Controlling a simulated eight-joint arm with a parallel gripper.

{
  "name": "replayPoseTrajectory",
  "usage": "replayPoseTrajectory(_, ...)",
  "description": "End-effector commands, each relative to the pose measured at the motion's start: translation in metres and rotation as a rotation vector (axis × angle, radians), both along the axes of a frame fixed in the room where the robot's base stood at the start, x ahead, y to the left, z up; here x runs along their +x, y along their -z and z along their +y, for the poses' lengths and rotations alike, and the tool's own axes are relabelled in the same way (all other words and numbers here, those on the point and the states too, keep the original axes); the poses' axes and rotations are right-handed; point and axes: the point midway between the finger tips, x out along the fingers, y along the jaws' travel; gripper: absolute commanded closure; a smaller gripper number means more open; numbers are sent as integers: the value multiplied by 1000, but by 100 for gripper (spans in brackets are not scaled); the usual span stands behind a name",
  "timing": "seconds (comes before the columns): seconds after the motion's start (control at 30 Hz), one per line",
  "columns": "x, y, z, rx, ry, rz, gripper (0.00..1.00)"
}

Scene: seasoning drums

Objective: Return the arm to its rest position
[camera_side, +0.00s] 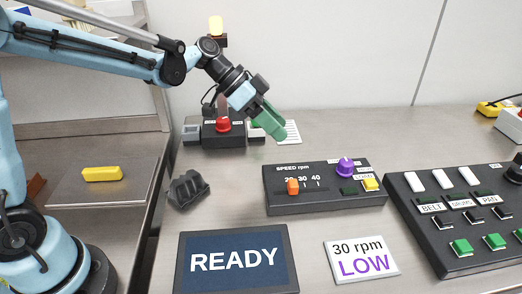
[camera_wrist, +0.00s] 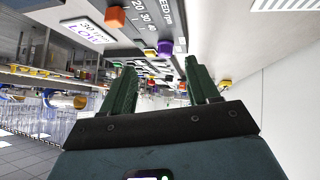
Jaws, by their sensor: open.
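My gripper (camera_side: 270,122) is at the end of my blue arm, raised above the back of the steel table and angled down to the right. Its green fingers also show in the wrist view (camera_wrist: 160,92), spread apart with nothing between them. The speed box (camera_side: 325,187) lies in front of and below my gripper, with an orange slider (camera_side: 292,186), a purple knob (camera_side: 345,166) and a yellow button (camera_side: 370,184). My gripper looks clear of the box.
A switch panel (camera_side: 465,222) is at the right. A READY screen (camera_side: 237,262) and a "30 rpm LOW" card (camera_side: 360,259) lie in front. A dark block (camera_side: 187,189) and a yellow block (camera_side: 102,173) are at the left.

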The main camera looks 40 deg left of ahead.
Motion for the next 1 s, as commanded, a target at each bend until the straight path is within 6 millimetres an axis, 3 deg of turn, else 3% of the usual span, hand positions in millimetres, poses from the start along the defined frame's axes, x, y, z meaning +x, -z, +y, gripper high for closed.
replayPoseTrajectory(0.27, -59, -8, 32, 140, -301, 100, 40)
replayPoseTrajectory(0.6, -127, 2, 78, 249, -674, 107, 40)
replayPoseTrajectory(0.8, -153, 12, 99, 269, -836, 71, 40)
replayPoseTrajectory(1.0, -161, 17, 107, 271, -901, 51, 40)
